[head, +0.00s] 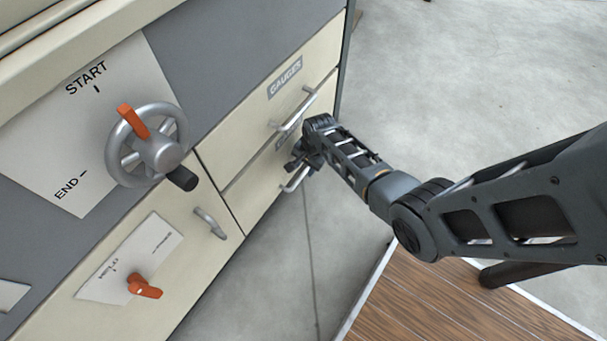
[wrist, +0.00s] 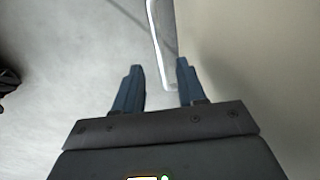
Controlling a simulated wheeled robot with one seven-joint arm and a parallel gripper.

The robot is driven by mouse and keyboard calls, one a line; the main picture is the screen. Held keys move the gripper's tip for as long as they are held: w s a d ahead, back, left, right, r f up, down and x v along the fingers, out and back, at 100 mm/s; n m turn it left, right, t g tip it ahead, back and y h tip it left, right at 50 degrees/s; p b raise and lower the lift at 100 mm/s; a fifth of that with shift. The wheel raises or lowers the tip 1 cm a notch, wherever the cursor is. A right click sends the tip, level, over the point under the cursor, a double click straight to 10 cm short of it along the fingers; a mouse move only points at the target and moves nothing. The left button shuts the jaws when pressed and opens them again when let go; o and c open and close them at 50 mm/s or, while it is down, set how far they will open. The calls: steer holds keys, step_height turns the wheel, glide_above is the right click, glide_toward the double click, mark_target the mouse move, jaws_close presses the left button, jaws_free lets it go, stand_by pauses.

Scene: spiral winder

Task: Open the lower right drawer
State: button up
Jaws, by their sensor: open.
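The lower right drawer (head: 243,199) has a cream front and looks flush with the cabinet. Its metal bar handle (head: 295,181) shows just below my gripper (head: 303,163) in the head view; my arm hides part of the drawer and its label. In the wrist view my gripper (wrist: 160,65) is open, with two dark blue fingers apart. The silver handle (wrist: 155,35) runs lengthwise and its near end lies between the fingers in the picture. The drawer front is on the right. I cannot tell whether a finger touches the handle.
The upper drawer labelled GAUGES (head: 310,75) and its handle (head: 296,110) are just above my gripper. A handwheel (head: 150,145), a door handle (head: 211,222) and an orange knob (head: 144,287) are further left. A wooden platform (head: 420,300) lies below my arm. Bare floor (head: 450,70) is clear.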

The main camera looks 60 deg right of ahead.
mark_target(303, 175)
steer(key=shift+w+f+b, duration=0.25)
steer(key=shift+f+b, duration=0.3)
steer(key=shift+f, duration=0.55)
steer(key=shift+w+f+b, duration=0.2)
steer(key=shift+f+b, duration=0.3)
steer(key=shift+f, duration=0.6)
steer(key=shift+a, duration=0.1)
jaws_close()
